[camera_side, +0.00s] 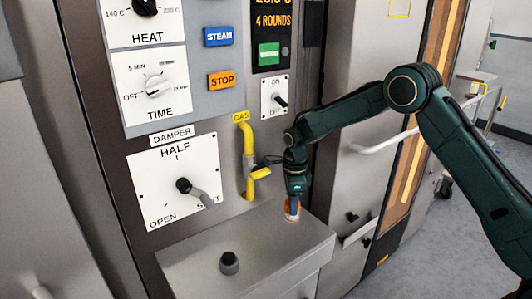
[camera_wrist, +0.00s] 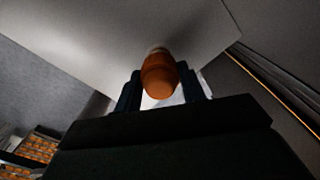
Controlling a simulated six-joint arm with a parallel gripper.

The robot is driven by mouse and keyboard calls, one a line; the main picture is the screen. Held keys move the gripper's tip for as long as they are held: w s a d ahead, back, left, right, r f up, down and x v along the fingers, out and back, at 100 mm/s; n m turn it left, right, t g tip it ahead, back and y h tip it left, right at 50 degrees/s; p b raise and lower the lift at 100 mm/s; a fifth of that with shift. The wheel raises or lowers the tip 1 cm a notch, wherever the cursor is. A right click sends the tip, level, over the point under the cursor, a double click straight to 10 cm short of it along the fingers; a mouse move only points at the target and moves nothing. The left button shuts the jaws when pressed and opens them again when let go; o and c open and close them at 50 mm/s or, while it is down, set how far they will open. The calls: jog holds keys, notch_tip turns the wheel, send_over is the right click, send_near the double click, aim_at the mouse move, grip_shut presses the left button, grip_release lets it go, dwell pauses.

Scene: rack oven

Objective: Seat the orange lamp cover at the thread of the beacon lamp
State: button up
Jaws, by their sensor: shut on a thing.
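The orange lamp cover (camera_side: 291,211) is between the fingers of my gripper (camera_side: 292,205), low over the right part of the steel ledge. In the wrist view the cover (camera_wrist: 159,76) sits between the two dark fingers (camera_wrist: 160,88), with a pale band at its far end. I cannot tell whether its lower end touches the ledge. A short dark stub on a grey round base (camera_side: 229,263) stands upright on the ledge, to the left and nearer the camera. It looks like the beacon lamp's base; its thread is too small to make out. The cover is apart from it.
The steel ledge (camera_side: 190,262) is otherwise bare between cover and stub. Behind it, a yellow gas pipe with a handle (camera_side: 249,160) stands close to my wrist. The damper lever (camera_side: 195,192) sticks out from the panel above the ledge's left part.

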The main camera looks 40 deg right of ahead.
jog(key=shift+f, duration=1.3)
jog(key=o, duration=1.1)
jog(key=shift+r, duration=0.1)
notch_tip(320, 180, up, 13)
jog(key=shift+r, duration=0.3)
dwell(0.5)
